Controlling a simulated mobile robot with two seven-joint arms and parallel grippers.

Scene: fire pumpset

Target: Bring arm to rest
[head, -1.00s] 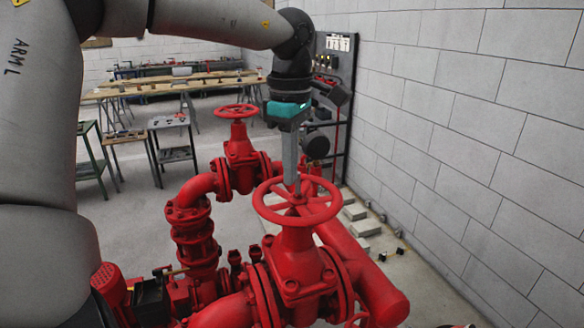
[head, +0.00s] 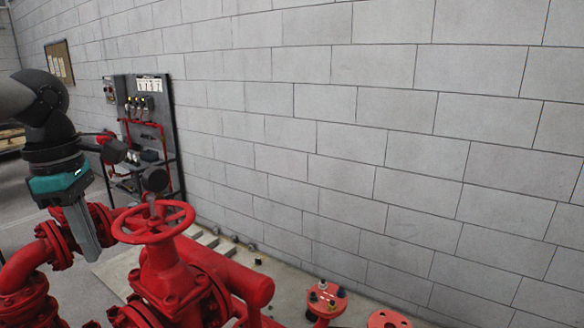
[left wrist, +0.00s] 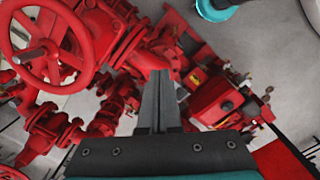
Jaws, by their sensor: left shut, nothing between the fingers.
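My left gripper (head: 92,256), with a teal body and grey fingers, points down at the left edge of the head view. Its fingers are shut and empty. It hangs to the left of the near red handwheel (head: 128,232), apart from it in the picture. The near handwheel tops a red valve (head: 168,280). In the left wrist view the shut fingers (left wrist: 158,76) point over the red pipework, with a red handwheel (left wrist: 20,62) at upper left. My right gripper is in neither view.
A grey block wall (head: 400,120) fills the right side. A dark panel (head: 165,110) with gauges and red pipes stands against it. Red flanged fittings (head: 327,298) rise at the bottom. Red pipes (head: 25,265) run below my left gripper.

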